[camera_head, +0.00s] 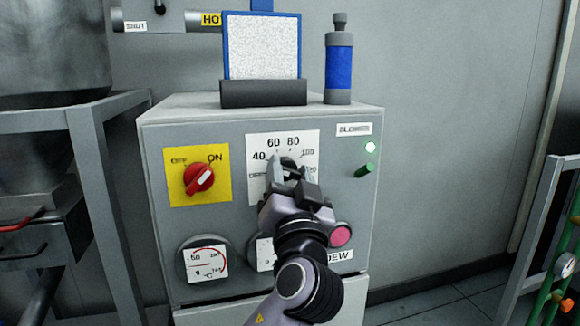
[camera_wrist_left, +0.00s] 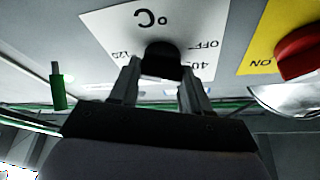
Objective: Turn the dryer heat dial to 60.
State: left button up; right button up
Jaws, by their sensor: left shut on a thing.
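The heat dial (camera_head: 290,156) is a dark knob on a white scale plate (camera_head: 256,141) on the front of the grey dryer cabinet (camera_head: 220,118). The plate is marked 40, 60, 80 and 100, with 60 at the upper left of the dial. My left gripper (camera_head: 289,172) is at the dial and hides most of it in the head view. In the left wrist view, the black dial (camera_wrist_left: 161,60) sits between the two fingers of my left gripper (camera_wrist_left: 158,80), which is shut on it. I cannot tell which number the dial points to. My right gripper is not in view.
A red switch (camera_head: 199,179) on a yellow OFF/ON plate is left of the dial. A round gauge (camera_head: 206,262) and a pink button (camera_head: 341,235) are lower down. A green lever (camera_head: 365,170) and a lit lamp (camera_head: 370,147) are at right. A blue cylinder (camera_head: 339,68) stands on top.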

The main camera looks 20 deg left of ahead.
pick_arm(q)
jog(key=m+h+p, duration=0.1)
jog(key=m, duration=0.1)
jog(key=m+h+p, duration=0.1)
jog(key=m+p, duration=0.1)
jog(key=shift+r, duration=0.3)
jog(key=shift+m+h+p, duration=0.4)
jog(key=shift+m+p, duration=0.2)
jog(key=shift+p, duration=0.2)
jog(key=m+h+p, duration=0.1)
jog(key=m+p, duration=0.2)
jog(key=p, duration=0.1)
jog(key=shift+m+g, duration=0.3)
jog(key=shift+m, duration=0.1)
jog(key=shift+f+m+g+h+p, duration=0.15)
jog(key=shift+m+h+p, duration=0.15)
jog(key=shift+m+p, duration=0.35)
jog(key=shift+f+m+g+h+p, duration=0.15)
jog(key=shift+m+h+p, duration=0.15)
jog(key=shift+m+p, duration=0.35)
jog(key=o, duration=1.1)
jog(key=shift+c, duration=0.2)
